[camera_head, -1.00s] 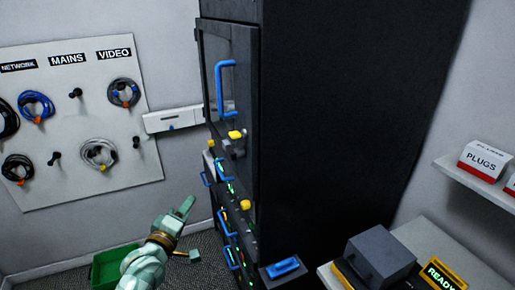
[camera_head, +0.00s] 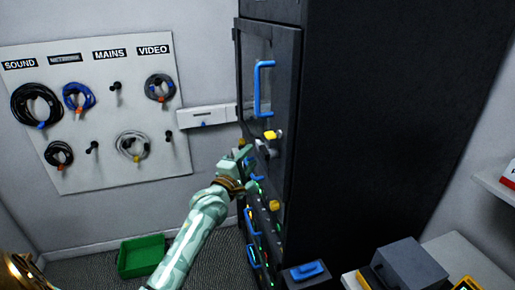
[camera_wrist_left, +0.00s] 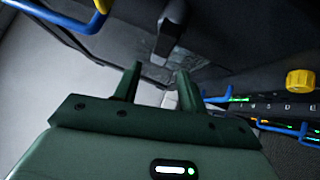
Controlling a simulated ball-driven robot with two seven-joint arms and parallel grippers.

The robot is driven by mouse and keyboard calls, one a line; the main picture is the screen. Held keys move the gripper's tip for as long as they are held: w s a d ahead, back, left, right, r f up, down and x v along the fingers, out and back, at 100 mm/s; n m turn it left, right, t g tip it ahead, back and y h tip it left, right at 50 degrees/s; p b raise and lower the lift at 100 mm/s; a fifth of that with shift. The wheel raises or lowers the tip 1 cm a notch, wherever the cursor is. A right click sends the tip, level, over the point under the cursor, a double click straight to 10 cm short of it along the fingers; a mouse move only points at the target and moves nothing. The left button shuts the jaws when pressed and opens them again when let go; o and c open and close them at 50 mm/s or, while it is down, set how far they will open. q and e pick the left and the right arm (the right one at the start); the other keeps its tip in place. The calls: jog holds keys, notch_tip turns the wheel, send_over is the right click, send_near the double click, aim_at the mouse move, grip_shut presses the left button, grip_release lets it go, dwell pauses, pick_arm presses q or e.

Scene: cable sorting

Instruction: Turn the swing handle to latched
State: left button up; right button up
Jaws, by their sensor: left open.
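The swing handle (camera_head: 266,149) looks like a dark grey lever on the front of the tall black cabinet's door (camera_head: 284,90), just below a yellow piece (camera_head: 271,134). In the left wrist view the dark lever (camera_wrist_left: 172,24) stands beyond the fingertips, with a paler end. Its exact turn angle is hard to tell. My left gripper (camera_head: 243,157) is pale green, open and empty, just left of the lever in the head view. In the wrist view the gripper (camera_wrist_left: 158,74) has a clear gap between its fingers and appears apart from the lever. My right gripper is not in view.
A blue door handle (camera_head: 260,88) stands out above the lever. Yellow knobs (camera_head: 274,205) and more blue handles (camera_head: 252,222) line the cabinet front below. A cable board (camera_head: 100,165) hangs at left. A green bin (camera_head: 141,257) stands on the floor.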

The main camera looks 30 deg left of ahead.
pick_arm(q)
jog(key=w, duration=0.5)
jog(key=shift+w+a+r, duration=0.25)
jog(key=shift+w+r, duration=0.1)
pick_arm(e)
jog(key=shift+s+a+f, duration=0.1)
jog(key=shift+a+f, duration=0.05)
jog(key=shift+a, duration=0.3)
